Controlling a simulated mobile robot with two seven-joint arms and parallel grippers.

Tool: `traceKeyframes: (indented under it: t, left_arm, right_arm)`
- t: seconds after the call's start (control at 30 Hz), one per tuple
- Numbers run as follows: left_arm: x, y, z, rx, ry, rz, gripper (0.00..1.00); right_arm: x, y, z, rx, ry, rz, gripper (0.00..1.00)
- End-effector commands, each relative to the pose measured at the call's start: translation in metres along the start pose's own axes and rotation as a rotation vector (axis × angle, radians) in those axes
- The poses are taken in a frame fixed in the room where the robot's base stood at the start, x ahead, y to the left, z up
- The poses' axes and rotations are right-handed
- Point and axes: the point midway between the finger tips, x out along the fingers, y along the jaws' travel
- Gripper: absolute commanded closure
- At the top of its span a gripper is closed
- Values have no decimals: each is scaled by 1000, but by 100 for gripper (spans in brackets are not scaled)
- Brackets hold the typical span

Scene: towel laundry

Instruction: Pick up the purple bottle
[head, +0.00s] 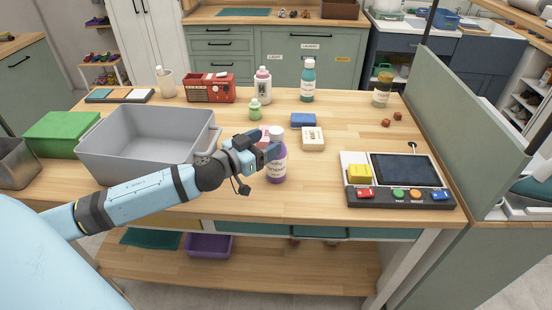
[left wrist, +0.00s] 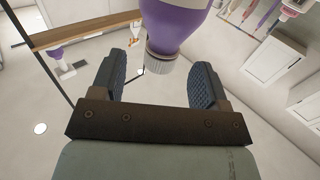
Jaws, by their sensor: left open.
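The purple bottle (head: 276,168) stands upright near the front middle of the wooden table, with a pale cap and a white label. My left gripper (head: 268,150) reaches in from the left at the height of its upper part and overlaps its left side. In the left wrist view the purple bottle (left wrist: 178,25) appears upside down, its ribbed cap beyond and between the open fingers of my left gripper (left wrist: 157,85). A gap shows on both sides of the cap, and nothing is held. My right gripper is not in view.
A grey bin (head: 150,150) stands left, beneath my arm's reach. A control panel (head: 400,197) stands right. Other bottles, including a teal one (head: 307,82), stand at the back. Table space right of the bottle is clear.

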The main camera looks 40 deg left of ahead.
Motion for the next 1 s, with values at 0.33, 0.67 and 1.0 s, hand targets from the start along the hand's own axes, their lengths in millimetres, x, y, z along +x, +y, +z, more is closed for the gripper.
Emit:
traceKeyframes:
  t: [0.33,0.67,1.0]
  left_arm:
    - [40,-3,-3,1,2,-2,32]
    - [43,-2,-1,1,0,-1,34]
    - [43,-2,-1,1,0,-1,100]
  right_arm:
    - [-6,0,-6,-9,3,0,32]
    - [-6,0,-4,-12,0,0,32]
    - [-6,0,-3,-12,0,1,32]
